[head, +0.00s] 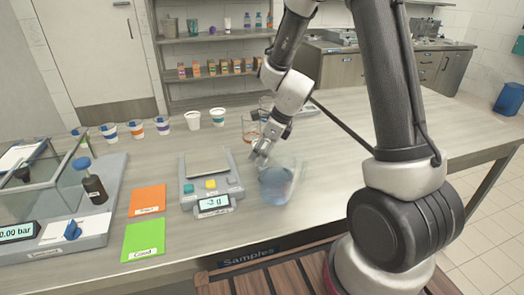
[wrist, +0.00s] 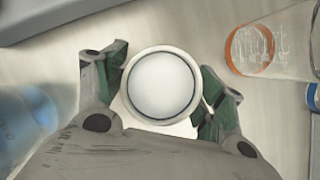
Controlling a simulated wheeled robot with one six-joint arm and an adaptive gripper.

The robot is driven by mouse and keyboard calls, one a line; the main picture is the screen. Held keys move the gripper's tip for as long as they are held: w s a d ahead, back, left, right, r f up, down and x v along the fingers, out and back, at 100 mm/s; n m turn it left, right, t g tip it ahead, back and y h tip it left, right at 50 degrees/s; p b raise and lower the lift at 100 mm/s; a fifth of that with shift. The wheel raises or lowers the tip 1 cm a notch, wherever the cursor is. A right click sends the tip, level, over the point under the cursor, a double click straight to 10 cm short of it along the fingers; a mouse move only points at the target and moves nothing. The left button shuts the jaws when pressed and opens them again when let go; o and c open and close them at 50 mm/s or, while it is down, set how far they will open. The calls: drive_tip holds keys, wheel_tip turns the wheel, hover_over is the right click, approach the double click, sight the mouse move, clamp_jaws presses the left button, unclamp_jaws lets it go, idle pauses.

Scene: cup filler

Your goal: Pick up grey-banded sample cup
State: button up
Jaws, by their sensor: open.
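In the wrist view, a round white cup (wrist: 162,86) seen from above sits between the fingers of my gripper (wrist: 163,92). It has a thin dark ring inside its rim. The fingers stand on either side of it, very close; whether they touch it I cannot tell. No outside band shows on it from this angle. In the head view my gripper (head: 262,155) is low over the table, right of the scale, and I cannot make out the cup there.
A scale (head: 187,190) is left of my gripper, a clear jug with bluish contents (head: 277,184) in front. An orange-marked glass (head: 250,130) stands close behind, also in the wrist view (wrist: 285,48). Several cups (head: 193,120) line the back left. Orange (head: 147,198) and green (head: 144,238) cards lie left.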

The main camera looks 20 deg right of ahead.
drive_tip(key=c, duration=1)
